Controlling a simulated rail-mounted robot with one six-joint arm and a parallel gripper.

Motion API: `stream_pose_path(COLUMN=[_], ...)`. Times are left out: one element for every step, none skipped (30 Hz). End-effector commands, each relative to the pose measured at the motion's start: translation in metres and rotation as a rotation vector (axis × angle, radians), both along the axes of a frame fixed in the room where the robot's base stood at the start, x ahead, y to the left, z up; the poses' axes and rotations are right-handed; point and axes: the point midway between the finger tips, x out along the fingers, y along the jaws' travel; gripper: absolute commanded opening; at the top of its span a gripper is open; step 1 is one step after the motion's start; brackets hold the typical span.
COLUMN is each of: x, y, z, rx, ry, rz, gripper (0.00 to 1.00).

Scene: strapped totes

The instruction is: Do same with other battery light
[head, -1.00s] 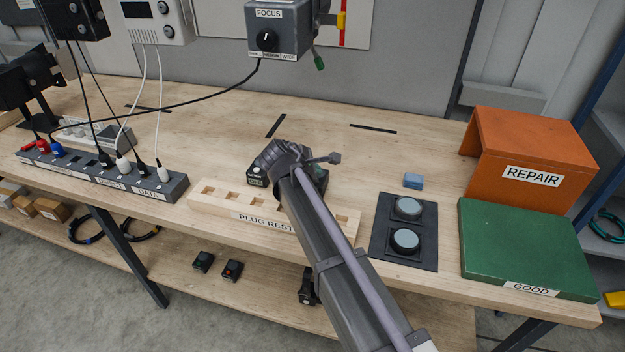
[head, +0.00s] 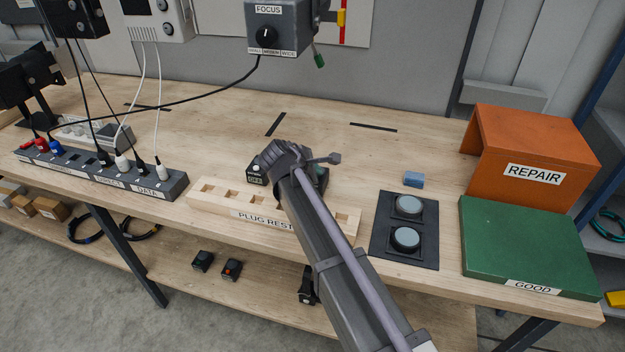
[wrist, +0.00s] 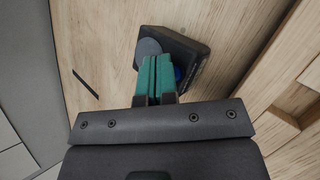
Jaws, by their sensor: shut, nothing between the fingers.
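Two round lights with pale teal lenses, the far one (head: 408,206) and the near one (head: 405,239), sit on a dark square mat (head: 375,247) at the right of the bench. Which objects are the battery lights is not labelled. My gripper (wrist: 155,62) is shut with its green fingers together and empty. In the wrist view its tips are at a black box (wrist: 186,42) with a grey round disc and a blue part partly hidden behind the fingers. I cannot tell if they touch.
The wooden plug rest (head: 208,196) stands in front of my gripper. A power strip (head: 120,178) with plugs is at left. The bench behind is mostly clear.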

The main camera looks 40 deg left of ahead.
Motion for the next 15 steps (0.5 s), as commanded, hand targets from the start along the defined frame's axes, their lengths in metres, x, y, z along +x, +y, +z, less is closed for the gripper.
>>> stream_pose_path(x=[0.0, 0.0, 0.0, 0.0, 0.0, 0.0, 0.0, 0.0, 0.0, 0.0, 0.0, 0.0, 0.0, 0.0, 0.0], y=[0.0, 0.0, 0.0, 0.0, 0.0, 0.0, 0.0, 0.0, 0.0, 0.0, 0.0, 0.0, 0.0, 0.0, 0.0], z=[-0.002, -0.001, -0.001, 0.0, 0.0, 0.0, 0.0, 0.0, 0.001, 0.002, 0.004, 0.007, 0.008, 0.01, 0.01], rx=[0.0, 0.0, 0.0, 0.0, 0.0, 0.0, 0.0, 0.0, 0.0, 0.0, 0.0, 0.0, 0.0, 0.0, 0.0], ry=[0.0, 0.0, 0.0, 0.0, 0.0, 0.0, 0.0, 0.0, 0.0, 0.0, 0.0, 0.0, 0.0, 0.0, 0.0], rz=[0.0, 0.0, 0.0, 0.0, 0.0, 0.0, 0.0, 0.0, 0.0, 0.0, 0.0, 0.0, 0.0, 0.0, 0.0], gripper=[0.0, 0.0, 0.0, 0.0, 0.0, 0.0, 0.0, 0.0, 0.0, 0.0, 0.0, 0.0, 0.0, 0.0, 0.0])
